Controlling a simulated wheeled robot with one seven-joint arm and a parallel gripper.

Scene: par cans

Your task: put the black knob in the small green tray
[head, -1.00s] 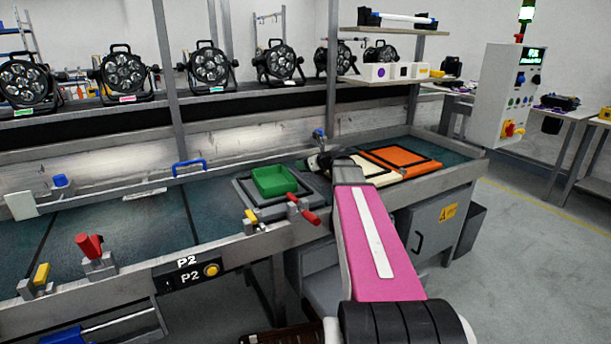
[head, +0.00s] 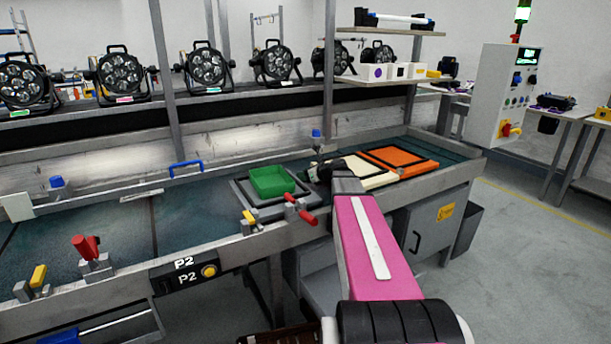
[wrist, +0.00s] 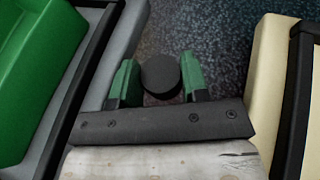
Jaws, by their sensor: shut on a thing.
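The black knob (wrist: 161,76) is a dark round piece between the two green fingertips of my gripper (wrist: 159,82) in the wrist view. My gripper is shut on it. The small green tray (head: 271,182) sits on a grey framed pallet on the line in the head view. Its green wall (wrist: 35,65) fills the upper left of the wrist view. My gripper (head: 325,169) is to the right of the green tray, over the strip between it and the cream panel.
A cream panel (head: 374,178) in a black frame lies right of my gripper, with an orange panel (head: 396,157) beyond it. A red-handled clamp (head: 301,211) stands at the line's front edge near the green tray. The belt (head: 205,203) left of the tray is clear.

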